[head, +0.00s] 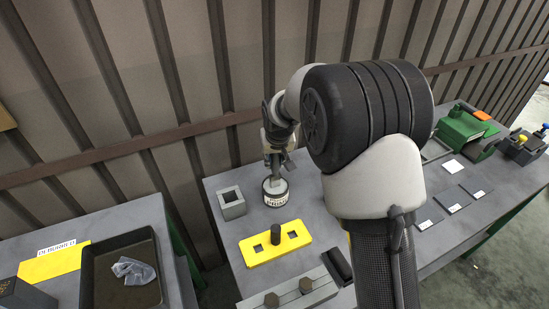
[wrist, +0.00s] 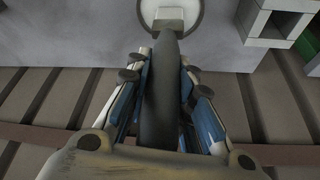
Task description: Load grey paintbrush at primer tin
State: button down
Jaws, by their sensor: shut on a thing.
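My gripper (wrist: 165,95) is shut on the dark grey handle of the grey paintbrush (wrist: 162,75), with blue-lined fingers on both sides. The brush points away from the wrist camera, and its pale head end lies over the round opening of the primer tin (wrist: 194,14). I cannot tell whether the bristles touch the primer.
A grey square open block (head: 231,203) stands left of the tin. A yellow plate (head: 262,254) with square holes and a dark peg lies in front. A ribbed wall (head: 190,85) rises close behind. A green machine (head: 462,132) stands right, and a black tray (head: 92,285) lies left.

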dwell(0.4)
notch_tip(320, 180, up, 7)
jog(key=p, duration=0.4)
jog(key=shift+p, duration=0.4)
dwell(0.6)
